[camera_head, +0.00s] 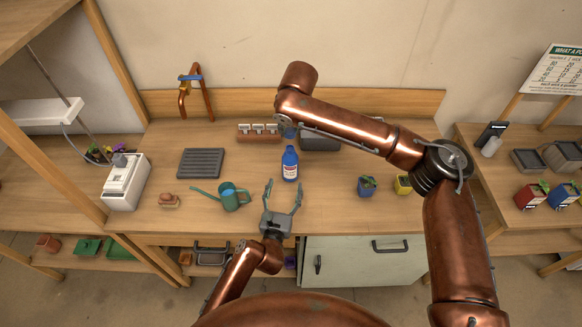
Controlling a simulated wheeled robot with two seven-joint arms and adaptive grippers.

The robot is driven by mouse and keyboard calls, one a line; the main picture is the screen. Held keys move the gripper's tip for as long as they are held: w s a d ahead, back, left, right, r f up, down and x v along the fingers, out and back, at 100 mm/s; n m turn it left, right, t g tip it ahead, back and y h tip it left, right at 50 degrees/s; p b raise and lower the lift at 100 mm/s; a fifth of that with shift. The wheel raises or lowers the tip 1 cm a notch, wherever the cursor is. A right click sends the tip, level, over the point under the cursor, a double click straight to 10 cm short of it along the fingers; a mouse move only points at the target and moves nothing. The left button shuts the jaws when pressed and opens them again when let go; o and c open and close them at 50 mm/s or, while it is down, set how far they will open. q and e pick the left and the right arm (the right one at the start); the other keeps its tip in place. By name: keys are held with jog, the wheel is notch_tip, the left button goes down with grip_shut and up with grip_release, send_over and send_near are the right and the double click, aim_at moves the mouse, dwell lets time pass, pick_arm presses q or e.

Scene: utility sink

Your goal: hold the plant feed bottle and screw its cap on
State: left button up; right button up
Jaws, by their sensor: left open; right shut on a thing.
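The blue plant feed bottle (290,168) with a white label stands upright on the wooden worktop, near the middle of the head view. My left gripper (284,190) is open in front of the bottle, its two fingers pointing at it. The bottle's base is just beyond the fingertips, and the fingers are not closed on it. My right gripper (287,128) comes down from above, over the bottle's neck. It is shut on a small blue thing, probably the cap, mostly hidden. I cannot tell whether this touches the bottle's neck.
A teal watering can (230,197) stands left of my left gripper. A dark ribbed tray (201,163) lies further left. A rack with white pieces (259,133) and a grey basin (320,142) are behind. Potted plants (367,186) stand to the right.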

aim_at(290, 164)
pick_arm(q)
jog(key=w, duration=0.3)
jog(key=w+d, duration=0.1)
jog(key=w, duration=0.3)
jog(key=w+d, duration=0.1)
jog(key=w, duration=0.2)
jog(key=shift+w, duration=0.4)
grip_shut()
pick_arm(e)
jog(key=shift+w+f, duration=0.1)
jog(key=shift+f, duration=2.35)
